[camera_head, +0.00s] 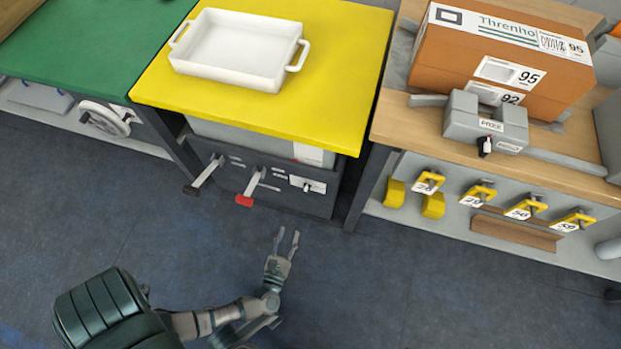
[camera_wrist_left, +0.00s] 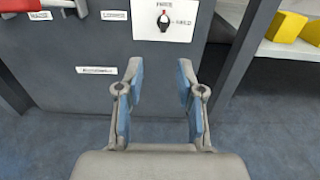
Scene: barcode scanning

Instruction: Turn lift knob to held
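The lift knob (camera_wrist_left: 163,20) is a small dark knob with a red tip on a white plate on the grey cabinet front. Its plate reads what looks like FREE at the top and HELD at the lower right; the knob looks upright, toward the top label. In the head view the knob plate (camera_head: 308,186) is small, right of the red lever. My left gripper (camera_head: 287,238) is open and empty, in front of and below the panel. In the wrist view the open blue-padded fingers (camera_wrist_left: 160,78) are below the knob, apart from it. My right gripper is not in view.
A red-handled lever (camera_head: 246,199) and a black-handled lever (camera_head: 192,189) stick out left of the knob. The yellow top (camera_head: 340,60) above holds a white dish (camera_head: 240,50). A wooden bench (camera_head: 400,125) with yellow tagged hooks stands right. The floor before the panel is clear.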

